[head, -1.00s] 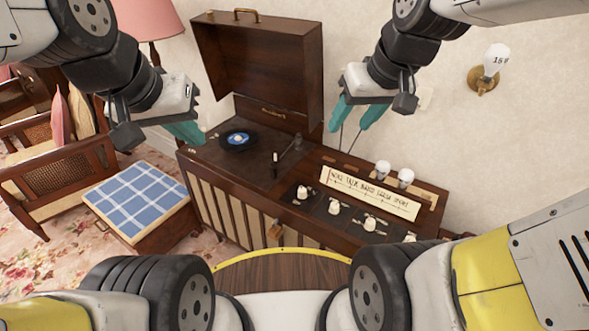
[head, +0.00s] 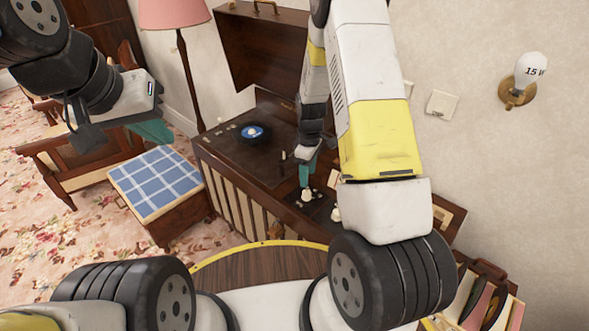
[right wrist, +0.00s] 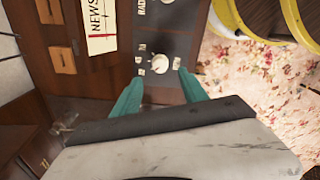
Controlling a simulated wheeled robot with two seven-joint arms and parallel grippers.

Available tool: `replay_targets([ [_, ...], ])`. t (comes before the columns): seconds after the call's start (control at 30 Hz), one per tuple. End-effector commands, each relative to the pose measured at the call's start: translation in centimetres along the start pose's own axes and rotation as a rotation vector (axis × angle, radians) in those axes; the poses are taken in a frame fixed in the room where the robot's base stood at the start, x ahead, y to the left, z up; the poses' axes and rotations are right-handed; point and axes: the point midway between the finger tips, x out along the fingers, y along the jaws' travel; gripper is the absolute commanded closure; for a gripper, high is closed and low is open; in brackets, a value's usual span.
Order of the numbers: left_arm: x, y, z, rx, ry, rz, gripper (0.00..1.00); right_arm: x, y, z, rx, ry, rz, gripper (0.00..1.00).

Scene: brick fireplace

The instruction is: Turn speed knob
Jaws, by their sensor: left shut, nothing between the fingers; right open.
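A white knob (head: 305,195) sits on the dark control panel (head: 318,208) of the wooden record player cabinet (head: 228,165). In the right wrist view the knob (right wrist: 160,63) has small labels around it, too small to read. My right gripper (head: 304,176) points down just above this knob. In the wrist view its teal fingertips (right wrist: 161,76) are open, either side of the knob's near edge; I cannot tell if they touch it. A second white knob (head: 336,214) is partly hidden by my right arm. My left gripper (head: 155,132) is shut and empty at upper left, away from the cabinet.
A turntable with a blue-labelled record (head: 254,132) is left of the knobs, under the raised lid (head: 262,50). A paper strip (right wrist: 101,28) lies beside the panel. A checked stool (head: 155,183) stands at left. A records crate (head: 480,300) is at lower right.

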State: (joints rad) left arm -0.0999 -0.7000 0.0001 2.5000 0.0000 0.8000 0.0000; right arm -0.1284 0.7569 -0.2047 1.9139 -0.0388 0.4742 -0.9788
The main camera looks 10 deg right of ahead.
Motion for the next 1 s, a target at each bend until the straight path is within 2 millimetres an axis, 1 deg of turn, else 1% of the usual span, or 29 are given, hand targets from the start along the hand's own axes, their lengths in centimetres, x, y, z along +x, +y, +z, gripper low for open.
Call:
replay_targets([
  [0.17, 0.0, 0.0, 0.0, 0.0, 0.0, 0.0, 1.0, 1.9, 0.0, 0.1, -0.009, -0.007, -0.005, 0.49],
  [0.4, 0.0, 0.0, 0.0, 0.0, 0.0, 0.0, 1.0, 5.8, -0.1, 0.1, -0.008, -0.007, -0.004, 0.49],
  [0.53, 0.0, 0.0, 0.0, 0.0, 0.0, 0.0, 1.0, 7.3, -0.1, 0.1, -0.007, -0.006, -0.004, 0.49],
  [0.7, 0.0, 0.0, 0.0, 0.0, 0.0, 0.0, 1.0, 8.2, 0.0, 0.1, -0.008, -0.004, -0.002, 0.49],
  [0.93, 0.0, 0.0, 0.0, 0.0, 0.0, 0.0, 1.0, 8.2, 0.0, 0.1, -0.007, -0.004, -0.001, 0.49],
  [1.0, 0.0, 0.0, 0.0, 0.0, 0.0, 0.0, 1.0, 8.2, 0.0, 0.1, -0.007, -0.004, -0.002, 0.63],
])
